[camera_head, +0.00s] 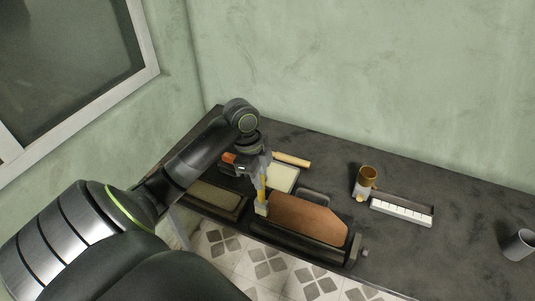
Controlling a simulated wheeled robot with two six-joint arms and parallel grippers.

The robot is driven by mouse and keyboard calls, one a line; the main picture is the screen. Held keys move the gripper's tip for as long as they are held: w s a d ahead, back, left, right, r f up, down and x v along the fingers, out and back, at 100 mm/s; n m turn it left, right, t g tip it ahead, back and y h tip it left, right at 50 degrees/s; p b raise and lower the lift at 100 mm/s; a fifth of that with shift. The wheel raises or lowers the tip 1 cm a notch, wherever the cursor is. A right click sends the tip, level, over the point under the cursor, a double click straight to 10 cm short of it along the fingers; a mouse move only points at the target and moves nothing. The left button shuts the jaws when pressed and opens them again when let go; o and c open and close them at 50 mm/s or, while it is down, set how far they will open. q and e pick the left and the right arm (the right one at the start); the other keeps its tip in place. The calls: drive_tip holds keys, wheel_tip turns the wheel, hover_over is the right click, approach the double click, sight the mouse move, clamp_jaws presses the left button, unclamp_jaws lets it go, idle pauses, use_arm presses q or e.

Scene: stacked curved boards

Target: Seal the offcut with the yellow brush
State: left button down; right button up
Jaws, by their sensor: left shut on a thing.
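The offcut looks like a brown board (308,218) with cut corners, lying in a dark holder near the table's front edge. My left gripper (262,179) points down at the board's left end and is shut on the yellow brush (262,191). The brush is close to upright, its pale head (261,209) low beside the board's left edge. I cannot tell whether the head touches the board. My right gripper is out of view.
A pale cream tray (283,178) lies behind the brush, with a light wooden piece (292,159) beyond it. An olive pad (216,196) lies left.

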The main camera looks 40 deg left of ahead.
use_arm(q)
drive_tip(key=shift+f+b, duration=0.4)
drive_tip(key=shift+f, duration=0.2)
idle(0.3)
drive_tip(key=shift+w+d+r+p, duration=0.1)
drive_tip(key=shift+w+d+p, duration=0.1)
drive_tip(key=shift+d, duration=0.7)
drive_tip(key=shift+w+d+r+p, duration=0.1)
drive_tip(key=shift+w+d+p, duration=0.1)
drive_tip(key=shift+d, duration=0.65)
drive_tip(key=d+p, duration=0.1)
drive_tip(key=w+d+p, duration=0.1)
drive_tip(key=d+p, duration=0.1)
drive_tip(key=shift+d+f, duration=0.1)
drive_tip(key=shift+d, duration=0.1)
